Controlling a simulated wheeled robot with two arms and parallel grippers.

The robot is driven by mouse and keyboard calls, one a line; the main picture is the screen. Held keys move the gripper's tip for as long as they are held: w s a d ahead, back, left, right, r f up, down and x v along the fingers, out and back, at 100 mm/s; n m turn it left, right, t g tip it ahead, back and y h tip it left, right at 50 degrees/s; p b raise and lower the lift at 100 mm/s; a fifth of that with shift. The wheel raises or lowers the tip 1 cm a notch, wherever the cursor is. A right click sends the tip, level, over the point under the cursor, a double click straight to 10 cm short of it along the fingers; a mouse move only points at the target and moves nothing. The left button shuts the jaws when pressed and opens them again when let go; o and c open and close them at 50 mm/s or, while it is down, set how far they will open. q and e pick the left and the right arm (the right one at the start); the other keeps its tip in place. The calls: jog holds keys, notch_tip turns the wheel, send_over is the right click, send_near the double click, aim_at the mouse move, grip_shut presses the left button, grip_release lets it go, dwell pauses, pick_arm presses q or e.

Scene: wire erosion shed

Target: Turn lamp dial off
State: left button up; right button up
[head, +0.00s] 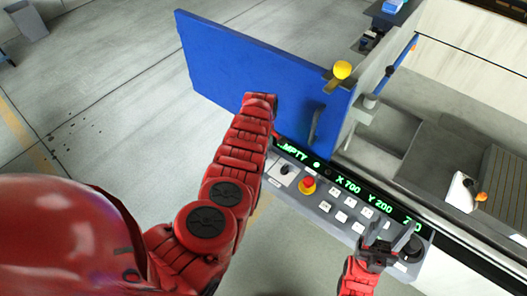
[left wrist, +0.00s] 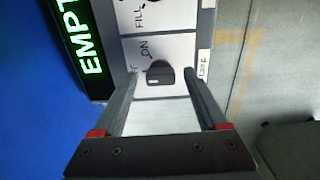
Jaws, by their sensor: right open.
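The lamp dial, a black knob (left wrist: 160,73) on a white plate, shows in the left wrist view near a printed "ON". In the head view it is a small dark knob (head: 284,170) at the left end of the control panel. My left gripper (left wrist: 160,77) is open, with one finger on each side of the knob in the picture and gaps to both. Whether the fingertips reach the knob's depth is unclear. My left arm hides this gripper in the head view. My right gripper (head: 376,232) is open above the panel's right part.
The panel (head: 325,210) has a red emergency button (head: 308,186), several white buttons, a green display (head: 362,190) and a black handwheel (head: 408,248). A blue door (head: 245,70) with a handle (head: 316,124) stands behind my left arm. Open floor lies left.

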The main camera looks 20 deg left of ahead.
pick_arm(q)
jog(key=shift+r, duration=0.5)
notch_tip(320, 180, up, 4)
jog(key=shift+r, duration=0.25)
notch_tip(320, 180, up, 12)
jog(key=b, duration=0.3)
